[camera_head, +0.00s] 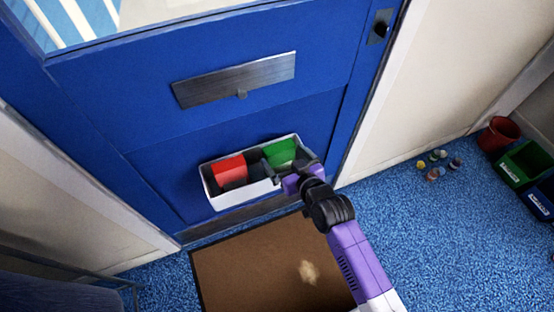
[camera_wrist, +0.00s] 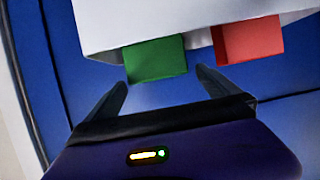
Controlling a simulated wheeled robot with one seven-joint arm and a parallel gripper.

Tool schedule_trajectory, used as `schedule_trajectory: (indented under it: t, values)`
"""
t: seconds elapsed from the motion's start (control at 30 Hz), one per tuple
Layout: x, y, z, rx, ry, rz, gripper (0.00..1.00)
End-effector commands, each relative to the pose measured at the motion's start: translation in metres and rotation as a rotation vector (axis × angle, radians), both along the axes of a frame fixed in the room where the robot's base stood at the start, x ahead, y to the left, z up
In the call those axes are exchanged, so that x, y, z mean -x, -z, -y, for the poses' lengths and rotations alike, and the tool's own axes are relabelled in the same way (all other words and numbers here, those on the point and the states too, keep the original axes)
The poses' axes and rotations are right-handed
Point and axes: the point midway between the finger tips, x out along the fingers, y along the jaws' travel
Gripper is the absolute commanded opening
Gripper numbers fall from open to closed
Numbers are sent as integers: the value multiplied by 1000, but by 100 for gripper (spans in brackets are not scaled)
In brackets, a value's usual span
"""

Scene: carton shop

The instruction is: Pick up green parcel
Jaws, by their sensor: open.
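The green parcel (camera_head: 280,151) sits in the right part of a white open bin (camera_head: 209,188) at the blue door. A red parcel (camera_head: 230,168) sits in the left part. My gripper (camera_head: 288,164) is at the bin's right end, close to the green parcel, and partly covers it. In the wrist view the green parcel (camera_wrist: 156,60) lies just beyond and between my open fingertips (camera_wrist: 162,78), with nothing held. Contact with the fingers cannot be told. The red parcel (camera_wrist: 247,41) is to its right there, and the white bin (camera_wrist: 180,20) hides part of both.
The blue door (camera_head: 150,115) has a metal letter plate (camera_head: 235,80). A brown mat (camera_head: 245,265) lies below on blue carpet. A red bucket (camera_head: 498,135), a green crate (camera_head: 525,165), a blue crate (camera_head: 541,203) and several small jars (camera_head: 437,166) stand at right. The carpet between is clear.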

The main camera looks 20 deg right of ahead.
Motion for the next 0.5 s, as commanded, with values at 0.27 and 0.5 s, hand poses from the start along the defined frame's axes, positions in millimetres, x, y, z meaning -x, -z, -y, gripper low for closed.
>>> schedule_trajectory:
  t: [0.27, 0.5]
  values:
    - [-35, 11, 1, 0, 0, 1, 100]
    - [-50, 18, 0, -1, 1, 0, 100]
